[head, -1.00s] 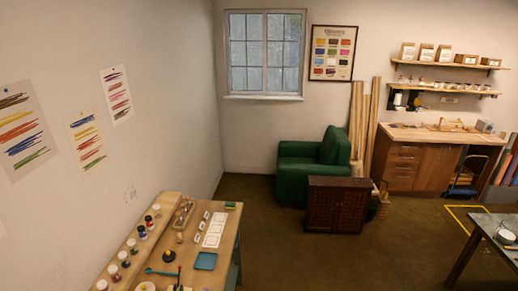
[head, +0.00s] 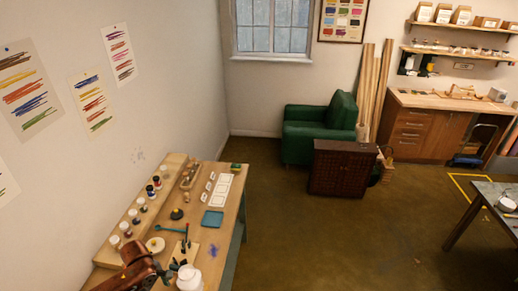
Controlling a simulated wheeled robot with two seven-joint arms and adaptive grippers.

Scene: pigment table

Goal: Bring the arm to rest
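My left arm's brown end shows at the bottom left, over the front of the pigment table (head: 226,205). My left gripper (head: 170,270), with dark fingers, is just left of a white jar (head: 189,279). The fingers are small and dark, so I cannot tell whether they are open or touch the jar. My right gripper is out of view.
Several small jars (head: 136,216) line the table's raised left shelf. A blue tray (head: 212,218), white cards (head: 222,190), a pale round dish (head: 155,245) and a blue smear (head: 214,249) are on the table. Floor (head: 330,240) to the right is clear.

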